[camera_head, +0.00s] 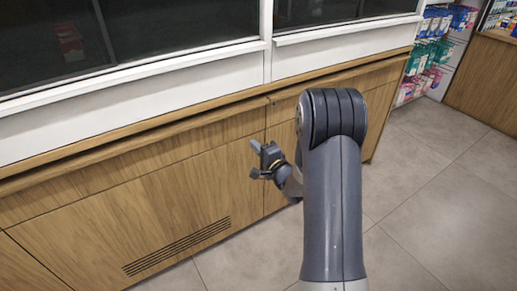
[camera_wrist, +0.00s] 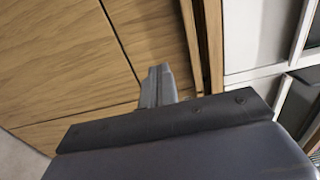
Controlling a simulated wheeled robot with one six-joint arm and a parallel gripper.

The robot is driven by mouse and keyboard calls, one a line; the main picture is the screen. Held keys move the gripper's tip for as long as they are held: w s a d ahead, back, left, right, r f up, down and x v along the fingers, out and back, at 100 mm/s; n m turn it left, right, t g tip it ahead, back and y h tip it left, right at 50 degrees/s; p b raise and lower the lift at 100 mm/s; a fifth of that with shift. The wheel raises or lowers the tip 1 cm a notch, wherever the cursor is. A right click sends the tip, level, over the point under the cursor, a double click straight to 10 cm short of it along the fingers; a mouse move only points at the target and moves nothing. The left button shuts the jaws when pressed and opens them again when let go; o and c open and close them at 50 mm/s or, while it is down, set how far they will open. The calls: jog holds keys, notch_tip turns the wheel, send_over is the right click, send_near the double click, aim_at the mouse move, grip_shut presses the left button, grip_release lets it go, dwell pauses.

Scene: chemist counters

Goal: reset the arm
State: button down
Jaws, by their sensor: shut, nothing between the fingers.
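My gripper (camera_head: 254,160) is at the end of my folded arm, left of the large grey elbow in the head view. It is in front of the wooden counter (camera_head: 150,205), and a gap from the panel cannot be judged exactly. In the wrist view my gripper (camera_wrist: 158,72) appears as a narrow grey shape with its fingers together and nothing between them. The wooden panels (camera_wrist: 70,60) fill the left of the wrist view.
White-framed dark windows (camera_head: 140,30) stand above the counter ledge. A vent (camera_head: 178,246) is low in the counter. Shelves with colourful packets (camera_head: 430,50) and another wooden counter (camera_head: 485,85) are at the far right. The tiled floor (camera_head: 425,190) at the right is clear.

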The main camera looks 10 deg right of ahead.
jog(key=shift+s+d, duration=0.15)
jog(key=shift+s, duration=0.35)
